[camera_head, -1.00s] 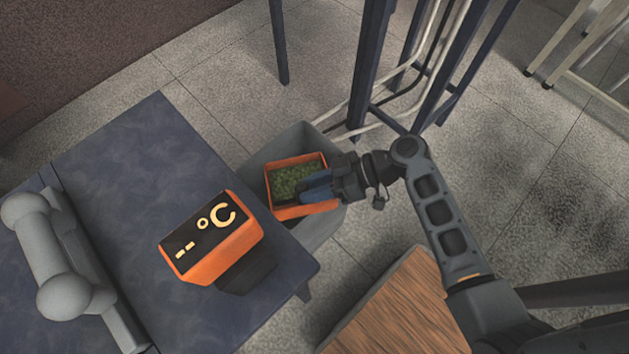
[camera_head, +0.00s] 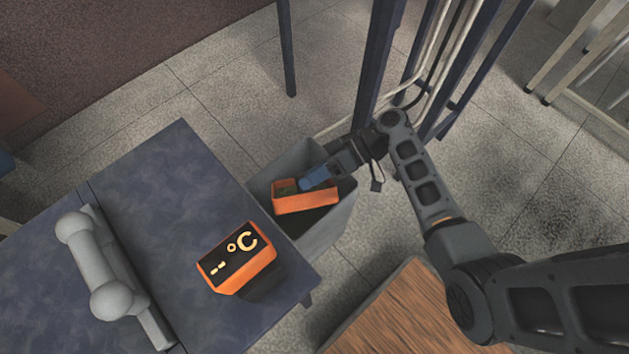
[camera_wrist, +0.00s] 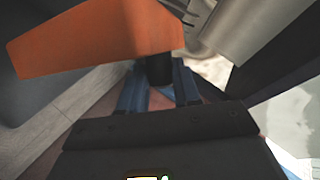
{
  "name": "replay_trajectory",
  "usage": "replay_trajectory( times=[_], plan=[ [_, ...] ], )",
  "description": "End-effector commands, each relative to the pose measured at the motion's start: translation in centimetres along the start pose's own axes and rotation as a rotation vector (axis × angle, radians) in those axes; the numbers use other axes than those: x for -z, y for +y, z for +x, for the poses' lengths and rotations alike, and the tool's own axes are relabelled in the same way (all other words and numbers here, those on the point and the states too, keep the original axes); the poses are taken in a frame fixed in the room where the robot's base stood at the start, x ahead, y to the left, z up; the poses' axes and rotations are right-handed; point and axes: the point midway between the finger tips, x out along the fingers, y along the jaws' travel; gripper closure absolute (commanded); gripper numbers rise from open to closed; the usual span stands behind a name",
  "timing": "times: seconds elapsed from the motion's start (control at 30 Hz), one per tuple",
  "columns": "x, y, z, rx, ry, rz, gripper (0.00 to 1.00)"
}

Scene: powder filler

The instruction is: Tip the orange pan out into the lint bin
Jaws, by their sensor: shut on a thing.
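The orange pan (camera_head: 306,202) is over the open mouth of the grey lint bin (camera_head: 335,222) in the head view. It is tilted, with its near orange side showing; a little green stuff (camera_head: 285,187) shows inside at its left end. My gripper (camera_head: 308,183), with blue fingers, is shut on the pan at its upper right edge. In the wrist view the pan (camera_wrist: 95,38) fills the upper left, and the blue fingers of my gripper (camera_wrist: 160,85) close around a dark part by it. Most of the bin's inside is hidden or dark.
A blue table (camera_head: 165,190) stands left of the bin, bearing an orange box with a °C display (camera_head: 240,262) and a grey handle-like object (camera_head: 105,270). A wooden surface (camera_head: 385,305) is at the front. Dark blue legs (camera_head: 378,60) rise behind the bin.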

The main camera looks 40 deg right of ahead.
Motion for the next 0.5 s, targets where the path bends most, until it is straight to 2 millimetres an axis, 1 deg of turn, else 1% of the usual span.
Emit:
replay_trajectory(
  times=[0.03,0.23,0.5],
  plan=[
    [0.6,0.0,-0.3,0.009,-0.007,0.024,1.0],
    [1.8,1.1,-0.4,0.053,-0.036,0.124,1.0],
    [2.8,1.7,-0.7,0.09,-0.062,0.215,1.0]
  ],
)
